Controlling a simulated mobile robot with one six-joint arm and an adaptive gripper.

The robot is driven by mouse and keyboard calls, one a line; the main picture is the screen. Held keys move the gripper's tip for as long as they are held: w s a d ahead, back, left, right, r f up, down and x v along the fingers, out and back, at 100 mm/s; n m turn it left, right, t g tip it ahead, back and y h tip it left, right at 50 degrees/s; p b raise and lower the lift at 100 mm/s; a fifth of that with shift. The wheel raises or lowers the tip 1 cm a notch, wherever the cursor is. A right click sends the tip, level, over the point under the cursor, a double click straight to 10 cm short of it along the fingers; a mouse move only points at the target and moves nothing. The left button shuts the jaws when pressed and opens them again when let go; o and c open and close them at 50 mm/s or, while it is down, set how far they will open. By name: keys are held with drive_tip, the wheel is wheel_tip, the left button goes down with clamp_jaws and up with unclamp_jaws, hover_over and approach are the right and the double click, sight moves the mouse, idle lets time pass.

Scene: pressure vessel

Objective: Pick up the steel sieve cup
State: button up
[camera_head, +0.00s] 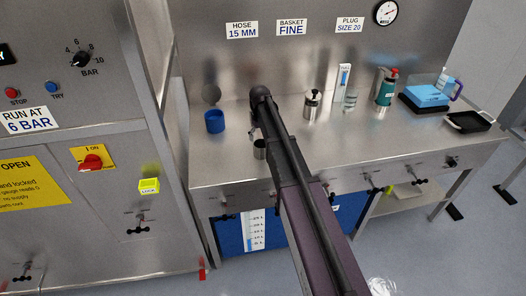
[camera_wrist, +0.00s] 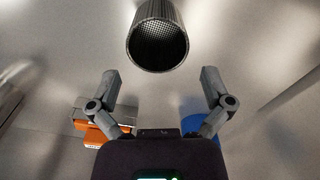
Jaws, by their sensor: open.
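The steel sieve cup (camera_wrist: 158,42) shows in the wrist view at the top middle, ahead of my fingertips. It is a grey cylinder with a dark round mouth and a mesh inside. My gripper (camera_wrist: 160,80) is open, its two fingers spread wide, with nothing between them. The cup lies just beyond the fingers, not touching either one. In the head view a small steel cup (camera_head: 259,150) stands on the bench beside my arm, which partly covers it; it looks like the same cup.
A blue cup (camera_head: 214,122) stands on the steel bench (camera_head: 225,165), left of my arm. To the right are a steel canister (camera_head: 312,104), a green bottle (camera_head: 385,92), a blue box (camera_head: 425,97) and a black tray (camera_head: 468,122). An orange object (camera_wrist: 100,132) shows beside my left finger.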

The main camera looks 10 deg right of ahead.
sight(261, 144)
drive_tip(key=shift+s+d+f+b, duration=0.1)
drive_tip(key=shift+f+b, duration=1.15)
drive_tip(key=shift+f, duration=0.05)
drive_tip(key=shift+d+f+b, duration=0.1)
drive_tip(key=shift+f+b, duration=1.15)
drive_tip(key=c, duration=0.9)
drive_tip(key=shift+r, duration=0.2)
wheel_tip(261, 144, up, 4)
drive_tip(key=p, duration=0.4)
drive_tip(key=shift+f, duration=0.15)
drive_tip(key=s+a, duration=0.1)
drive_tip(key=s, duration=0.4)
drive_tip(key=s+a, duration=0.2)
drive_tip(key=s, duration=0.3)
drive_tip(key=s+a+r+p, duration=0.1)
drive_tip(key=s+a, duration=0.1)
drive_tip(key=s, duration=0.3)
drive_tip(key=shift+a, duration=0.2)
